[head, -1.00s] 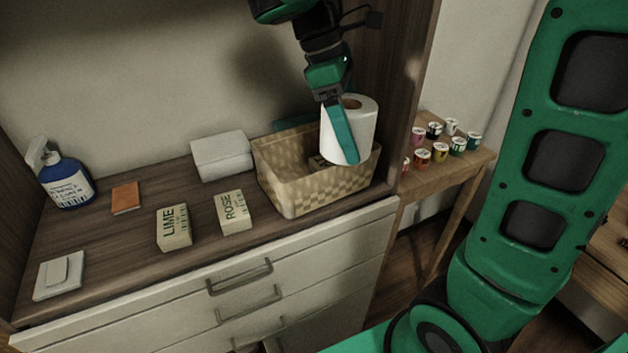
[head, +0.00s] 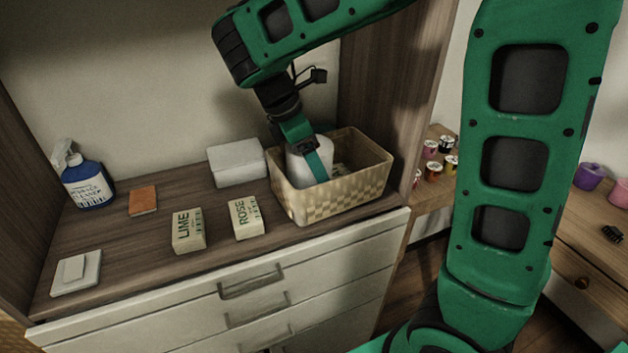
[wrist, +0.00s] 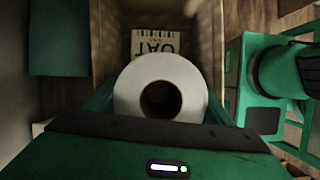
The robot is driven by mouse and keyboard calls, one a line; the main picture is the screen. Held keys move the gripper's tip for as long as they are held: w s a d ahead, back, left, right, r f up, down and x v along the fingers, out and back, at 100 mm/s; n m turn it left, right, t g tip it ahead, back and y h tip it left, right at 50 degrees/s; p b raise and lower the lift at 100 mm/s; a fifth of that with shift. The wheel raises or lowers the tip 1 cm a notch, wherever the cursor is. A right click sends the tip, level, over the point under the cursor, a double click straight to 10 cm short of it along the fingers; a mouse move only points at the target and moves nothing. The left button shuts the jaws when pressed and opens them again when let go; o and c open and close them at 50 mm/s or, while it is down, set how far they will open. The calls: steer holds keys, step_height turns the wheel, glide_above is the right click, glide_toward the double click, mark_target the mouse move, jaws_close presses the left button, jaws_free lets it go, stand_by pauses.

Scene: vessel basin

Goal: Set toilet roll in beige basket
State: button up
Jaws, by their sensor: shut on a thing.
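The white toilet roll (head: 303,163) is between the fingers of my gripper (head: 317,165), which is shut on it. The roll is upright and its lower part is inside the left half of the beige basket (head: 362,189). The basket's front wall hides the roll's bottom, so I cannot tell if it touches the basket floor. In the wrist view the roll (wrist: 133,88) shows its end and dark core hole. A box with printed letters (wrist: 156,42) lies in the basket beyond the roll.
A white box (head: 237,163) stands left of the basket. ROSE (head: 247,218) and LIME (head: 188,231) bars lie in front. A blue bottle (head: 88,184), an orange block (head: 143,201) and a white plate (head: 76,272) are further left. Small cups (head: 432,171) stand on a side table.

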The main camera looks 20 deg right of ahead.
steer(key=shift+f, duration=2.05)
steer(key=o, duration=0.8)
steer(key=v, duration=1.1)
steer(key=shift+r, duration=0.3)
steer(key=shift+a+r, duration=0.1)
steer(key=shift+r, duration=0.15)
steer(key=shift+s, duration=0.1)
